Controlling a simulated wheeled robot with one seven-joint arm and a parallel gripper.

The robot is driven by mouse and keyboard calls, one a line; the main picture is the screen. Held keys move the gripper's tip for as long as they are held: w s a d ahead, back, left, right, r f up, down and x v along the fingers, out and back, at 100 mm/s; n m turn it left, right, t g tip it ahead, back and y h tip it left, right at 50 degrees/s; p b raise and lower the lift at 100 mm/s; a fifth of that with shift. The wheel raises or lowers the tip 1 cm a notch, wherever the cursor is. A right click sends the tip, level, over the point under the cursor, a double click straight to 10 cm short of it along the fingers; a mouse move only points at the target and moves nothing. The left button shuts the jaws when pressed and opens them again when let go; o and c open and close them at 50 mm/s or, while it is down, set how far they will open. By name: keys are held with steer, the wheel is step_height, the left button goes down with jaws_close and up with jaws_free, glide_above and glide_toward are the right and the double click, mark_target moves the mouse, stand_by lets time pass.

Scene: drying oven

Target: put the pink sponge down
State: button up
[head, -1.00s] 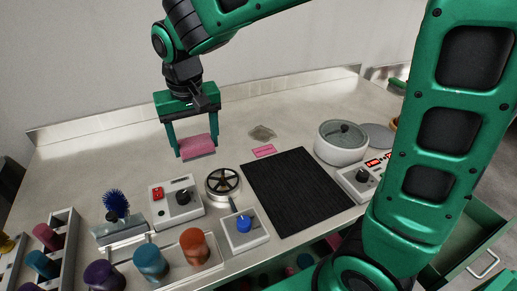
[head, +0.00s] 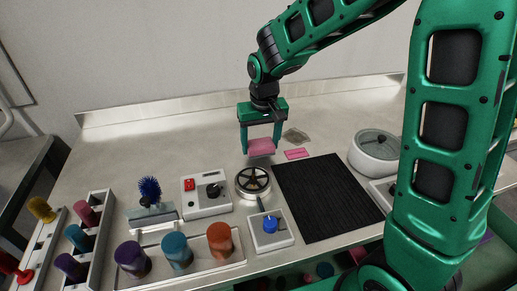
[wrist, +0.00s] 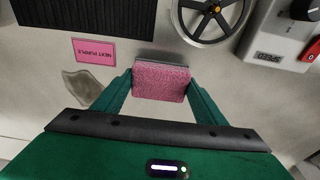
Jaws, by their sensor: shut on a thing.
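The pink sponge (head: 261,147) is a small block with a grey layer along one side. My gripper (head: 261,150) is shut on it, one finger on each side. In the head view they are behind the round spoked wheel (head: 253,182) and to the left of a flat pink label (head: 297,154). The wrist view also shows the sponge (wrist: 161,82) between the fingertips, with the label (wrist: 95,51) reading "NEXT PURPLE" to its left. I cannot tell whether the sponge touches the steel bench (head: 180,130).
A black ribbed mat (head: 328,197) lies right of the wheel. A grey patch (head: 296,135) lies behind the label. A control box (head: 206,194), blue-knob box (head: 270,231), brush (head: 149,190) and round white pot (head: 376,152) stand around. The bench's back left is clear.

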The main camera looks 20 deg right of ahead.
mark_target(262, 148)
steer(key=shift+f, duration=1.1)
steer(key=o, duration=1.1)
steer(key=shift+f, duration=0.1)
steer(key=r, duration=0.4)
steer(key=s+r, duration=0.1)
steer(key=r, duration=0.7)
steer(key=shift+s, duration=0.4)
